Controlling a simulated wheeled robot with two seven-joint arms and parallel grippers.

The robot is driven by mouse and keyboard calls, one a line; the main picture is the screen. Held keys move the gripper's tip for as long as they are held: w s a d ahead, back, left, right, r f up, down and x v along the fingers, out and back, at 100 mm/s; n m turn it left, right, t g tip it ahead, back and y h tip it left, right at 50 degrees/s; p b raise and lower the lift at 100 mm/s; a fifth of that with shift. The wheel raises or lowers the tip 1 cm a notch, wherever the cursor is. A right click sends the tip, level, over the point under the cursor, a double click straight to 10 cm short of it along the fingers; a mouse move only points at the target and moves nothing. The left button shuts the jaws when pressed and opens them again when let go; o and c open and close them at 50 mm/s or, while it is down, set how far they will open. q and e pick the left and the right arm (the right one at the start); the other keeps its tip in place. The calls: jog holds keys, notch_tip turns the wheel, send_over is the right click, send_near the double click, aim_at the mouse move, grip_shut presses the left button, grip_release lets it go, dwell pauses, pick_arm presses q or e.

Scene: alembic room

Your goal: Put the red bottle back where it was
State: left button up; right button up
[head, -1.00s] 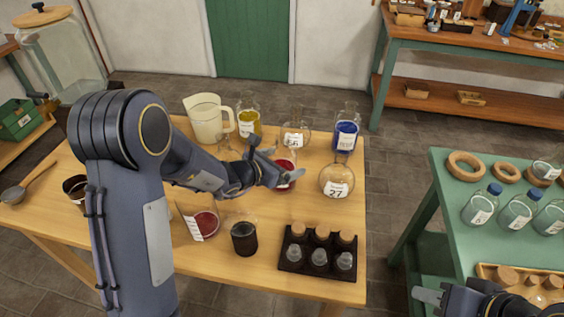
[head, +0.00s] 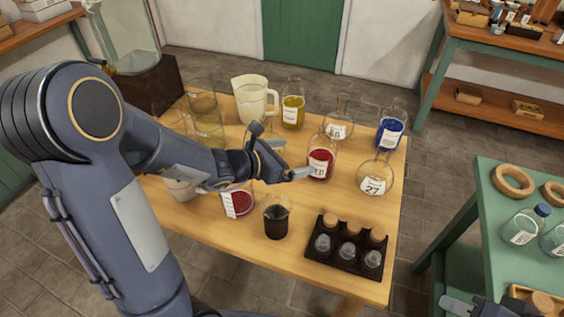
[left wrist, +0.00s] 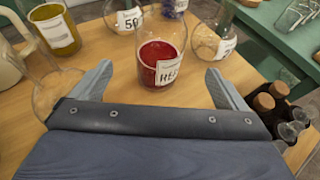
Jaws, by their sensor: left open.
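The red bottle (head: 321,162), a clear vessel with red contents and a white label, stands upright on the wooden table (head: 226,237). It also shows in the left wrist view (left wrist: 160,62), just beyond and between the spread fingers. My left gripper (head: 283,160) is open and empty, close to the bottle on its left side in the head view, not closed on it. In the left wrist view its fingers (left wrist: 158,84) are wide apart. My right gripper (head: 462,304) shows only partly at the bottom right edge, away from the bottle; its jaw state is unclear.
Around the bottle stand a yellow bottle (head: 292,112), a blue bottle (head: 390,132), flask 27 (head: 375,181), another flask (head: 338,127) and a cream jug (head: 252,98). A green table (head: 484,178) stands right.

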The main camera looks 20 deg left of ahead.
pick_arm(q)
jog(key=s+d+r+m+g+h, duration=0.4)
jog(key=s+r+m, duration=0.4)
jog(key=s+m, duration=0.55)
jog(key=s+a+f+m+y, duration=0.2)
jog(key=s+a+m+y, duration=0.1)
jog(key=s+m, duration=0.3)
jog(key=s+a+f+m+g+y, duration=0.1)
jog(key=s+a+m+y, duration=0.3)
jog(key=m, duration=0.4)
jog(key=shift+s+f+g+y, duration=0.3)
jog(key=shift+s+f, duration=0.3)
jog(key=shift+s, duration=0.3)
jog(key=shift+r, duration=0.1)
jog(key=shift+r+p, duration=0.35)
jog(key=shift+p, duration=0.05)
